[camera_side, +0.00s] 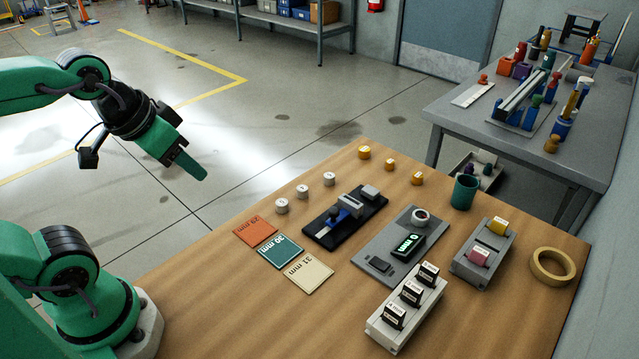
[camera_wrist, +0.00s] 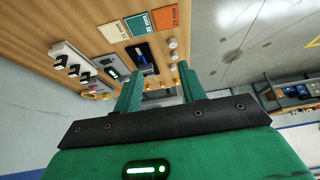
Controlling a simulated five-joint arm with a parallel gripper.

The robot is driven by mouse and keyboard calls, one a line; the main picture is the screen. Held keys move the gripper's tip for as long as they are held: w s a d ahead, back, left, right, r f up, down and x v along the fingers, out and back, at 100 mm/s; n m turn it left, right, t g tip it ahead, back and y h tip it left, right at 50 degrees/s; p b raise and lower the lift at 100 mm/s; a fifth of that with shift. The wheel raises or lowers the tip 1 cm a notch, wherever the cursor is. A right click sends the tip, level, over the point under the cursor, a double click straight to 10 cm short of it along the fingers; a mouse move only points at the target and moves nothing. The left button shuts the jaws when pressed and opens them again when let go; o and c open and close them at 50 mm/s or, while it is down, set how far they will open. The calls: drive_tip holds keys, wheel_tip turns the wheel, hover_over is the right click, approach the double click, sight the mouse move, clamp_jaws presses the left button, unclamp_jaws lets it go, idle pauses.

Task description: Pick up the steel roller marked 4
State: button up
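Three small steel rollers stand in a row on the wooden table: a near one (camera_side: 281,206), a middle one (camera_side: 302,191) and a far one (camera_side: 329,179). Their tops carry dark marks too small to read, so I cannot tell which is marked 4. Small pale rollers (camera_wrist: 172,43) also show in the wrist view, near the right finger. My gripper (camera_side: 198,172) hangs in the air left of the table, well apart from the rollers. In the wrist view its two fingers (camera_wrist: 159,72) are apart with nothing held between them.
Three yellow rollers (camera_side: 388,167) stand beyond. A black fixture (camera_side: 318,228), a grey gauge plate (camera_side: 378,243), coloured mm cards (camera_side: 280,251), a green cup (camera_side: 464,192), a grey block rack (camera_side: 376,329) and a tape ring (camera_side: 540,267) occupy the table. The front left is bare.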

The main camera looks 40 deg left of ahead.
drive_tip(key=shift+o, duration=0.7)
drive_tip(key=shift+w, duration=0.1)
drive_tip(key=w+a+f+m+g, duration=0.1)
drive_tip(key=w+f+m+g, duration=0.15)
drive_tip(key=w, duration=1.35)
drive_tip(key=w+f+g, duration=0.1)
drive_tip(key=w+f, duration=0.3)
drive_tip(key=w+a+f+g, duration=0.1)
drive_tip(key=w+f, duration=0.3)
drive_tip(key=f, duration=0.1)
drive_tip(key=w+a+f+m+g, duration=0.1)
drive_tip(key=w+f, duration=0.3)
drive_tip(key=shift+w+a+f, duration=0.1)
drive_tip(key=shift+a+f, duration=0.1)
drive_tip(key=shift+f, duration=0.05)
drive_tip(key=shift+w+f, duration=0.2)
drive_tip(key=shift+f, duration=0.15)
